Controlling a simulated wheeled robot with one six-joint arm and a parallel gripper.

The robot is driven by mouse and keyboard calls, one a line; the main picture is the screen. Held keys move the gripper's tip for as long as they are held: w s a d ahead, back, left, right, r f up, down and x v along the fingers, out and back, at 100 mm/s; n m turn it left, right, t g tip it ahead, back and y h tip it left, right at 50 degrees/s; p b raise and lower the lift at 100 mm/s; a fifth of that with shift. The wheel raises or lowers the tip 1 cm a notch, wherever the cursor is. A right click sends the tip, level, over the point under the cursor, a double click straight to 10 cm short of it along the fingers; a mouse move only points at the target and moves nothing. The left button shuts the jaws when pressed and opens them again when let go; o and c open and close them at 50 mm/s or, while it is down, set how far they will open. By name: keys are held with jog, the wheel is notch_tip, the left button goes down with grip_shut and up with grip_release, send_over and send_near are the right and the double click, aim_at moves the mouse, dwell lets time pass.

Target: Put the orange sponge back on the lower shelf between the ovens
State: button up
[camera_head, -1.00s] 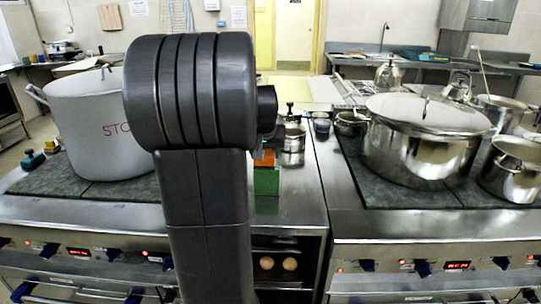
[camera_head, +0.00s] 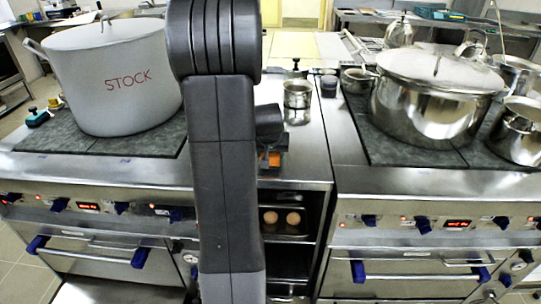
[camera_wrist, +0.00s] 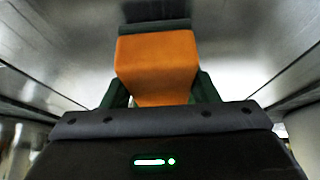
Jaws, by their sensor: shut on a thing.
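The orange sponge (camera_wrist: 157,62) is held between the fingers of my gripper (camera_wrist: 160,92) in the wrist view, with dark green on both sides of it and a dark band at its far end. In the head view my arm hides most of the gripper (camera_head: 271,163), and only a bit of orange shows at the steel counter's front edge, above the shelf opening. The open shelves between the ovens lie just below. An upper shelf holds a tray with two eggs (camera_head: 283,217). The lower shelf (camera_head: 287,266) is dark and partly hidden by my arm.
The left oven (camera_head: 100,240) and right oven (camera_head: 420,265) flank the shelves, with blue knobs and handles protruding. A stockpot (camera_head: 125,80) stands on the left hob, a lidded steel pot (camera_head: 430,95) on the right. A small steel pot (camera_head: 297,94) stands on the counter between.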

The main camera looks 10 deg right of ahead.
jog(key=shift+f, duration=0.5)
jog(key=shift+f, duration=0.1)
jog(key=o, duration=1)
jog(key=shift+o, duration=0.2)
jog(key=shift+s+r, duration=0.1)
jog(key=shift+r, duration=0.2)
jog(key=v, duration=1.1)
jog(key=shift+s+r, duration=0.2)
jog(key=shift+r, duration=0.1)
jog(key=shift+a+f, duration=0.1)
